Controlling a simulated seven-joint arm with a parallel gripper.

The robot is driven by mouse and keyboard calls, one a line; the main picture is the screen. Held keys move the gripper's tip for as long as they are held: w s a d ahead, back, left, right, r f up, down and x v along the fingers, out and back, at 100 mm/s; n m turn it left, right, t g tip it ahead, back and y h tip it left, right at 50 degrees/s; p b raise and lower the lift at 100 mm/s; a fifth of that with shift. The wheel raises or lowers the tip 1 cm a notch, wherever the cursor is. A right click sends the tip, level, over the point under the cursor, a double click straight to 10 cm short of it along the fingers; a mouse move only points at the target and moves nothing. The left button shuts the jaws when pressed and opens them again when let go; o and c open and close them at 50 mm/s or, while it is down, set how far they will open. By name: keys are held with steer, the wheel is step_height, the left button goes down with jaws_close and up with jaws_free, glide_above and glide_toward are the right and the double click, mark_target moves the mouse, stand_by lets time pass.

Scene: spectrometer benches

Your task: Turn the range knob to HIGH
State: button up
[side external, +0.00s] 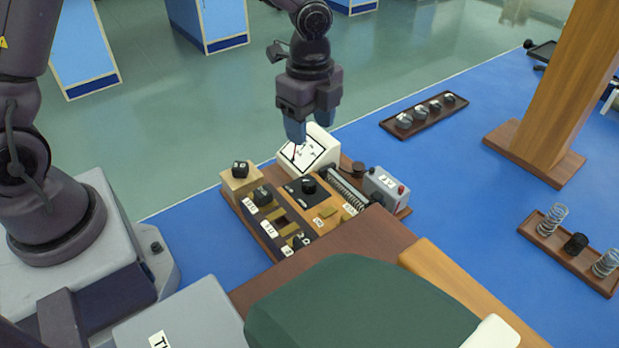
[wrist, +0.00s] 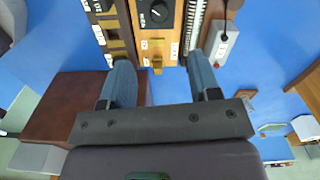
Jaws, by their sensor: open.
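The instrument panel (side external: 277,240) lies on the blue bench with several black knobs; their labels are too small to read, so I cannot tell which is the range knob. One black knob (side external: 308,185) sits on a dark plate in the middle wooden strip; a dark knob also shows at the top of the wrist view (wrist: 155,13). Other knobs are on the wooden block (side external: 240,168) and on the black strip (side external: 262,195). My gripper (side external: 310,126) is open and empty, above the panel near the white meter. Its fingers (wrist: 160,72) show apart in the wrist view.
The white meter (side external: 312,148) stands at the panel's back, with a grey box (side external: 386,186) at its right. A brown block (side external: 375,240) and a green-topped object (side external: 360,305) stand in front. A knob tray (side external: 420,128) and a wooden post (side external: 570,90) are to the right.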

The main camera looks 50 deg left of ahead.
mark_target(310, 181)
step_height(310, 181, down, 13)
stand_by(0.5)
steer(key=shift+c, duration=0.5)
steer(key=c, duration=0.8)
steer(key=shift+c, duration=0.2)
